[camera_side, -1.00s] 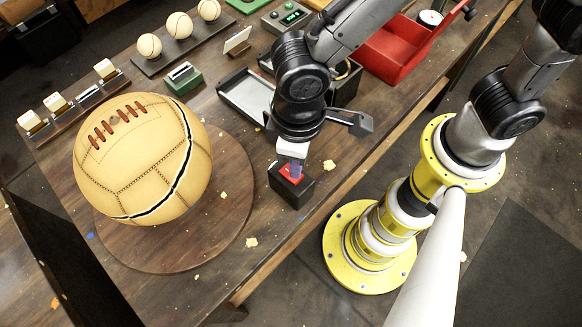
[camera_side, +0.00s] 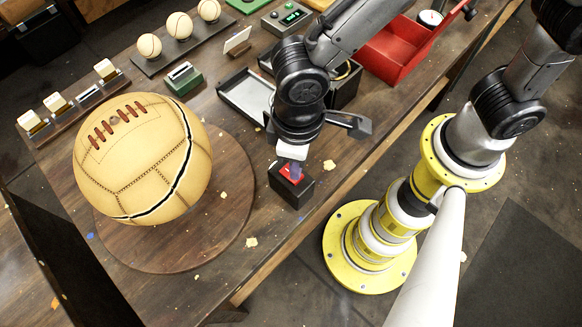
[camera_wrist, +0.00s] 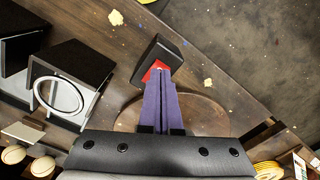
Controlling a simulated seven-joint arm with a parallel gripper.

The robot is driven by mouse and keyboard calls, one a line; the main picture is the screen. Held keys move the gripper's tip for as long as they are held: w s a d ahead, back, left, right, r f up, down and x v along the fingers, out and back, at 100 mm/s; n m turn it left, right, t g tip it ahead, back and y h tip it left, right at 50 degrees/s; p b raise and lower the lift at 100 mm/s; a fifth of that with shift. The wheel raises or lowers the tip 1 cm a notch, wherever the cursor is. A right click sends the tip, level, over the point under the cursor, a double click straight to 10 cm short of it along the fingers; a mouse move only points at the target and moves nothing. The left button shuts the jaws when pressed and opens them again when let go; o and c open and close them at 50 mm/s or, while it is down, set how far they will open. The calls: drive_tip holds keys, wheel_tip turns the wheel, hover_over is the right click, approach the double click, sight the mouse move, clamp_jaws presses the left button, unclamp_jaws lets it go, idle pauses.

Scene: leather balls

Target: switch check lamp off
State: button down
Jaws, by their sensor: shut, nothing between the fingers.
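The lamp switch is a small black box with a red rocker (camera_side: 291,173) on top, near the front edge of the bench. My gripper (camera_side: 295,175) is shut and points down at the red rocker, its purple fingertips at or just above it. In the wrist view the shut fingers (camera_wrist: 163,85) reach to the red part of the black switch box (camera_wrist: 160,58) and cover much of it. I cannot tell whether the tips touch the rocker. No lamp that I can identify shows.
A large stitched leather ball (camera_side: 140,160) sits on a round wooden board (camera_side: 225,235) left of the switch. A grey tray (camera_side: 246,97) and a red bin (camera_side: 392,62) lie behind. Small leather balls (camera_side: 179,25) stand on a rack. Bench right of the switch is mostly clear.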

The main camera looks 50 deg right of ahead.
drive_tip(key=shift+f, duration=0.65)
drive_tip(key=shift+r, duration=3.55)
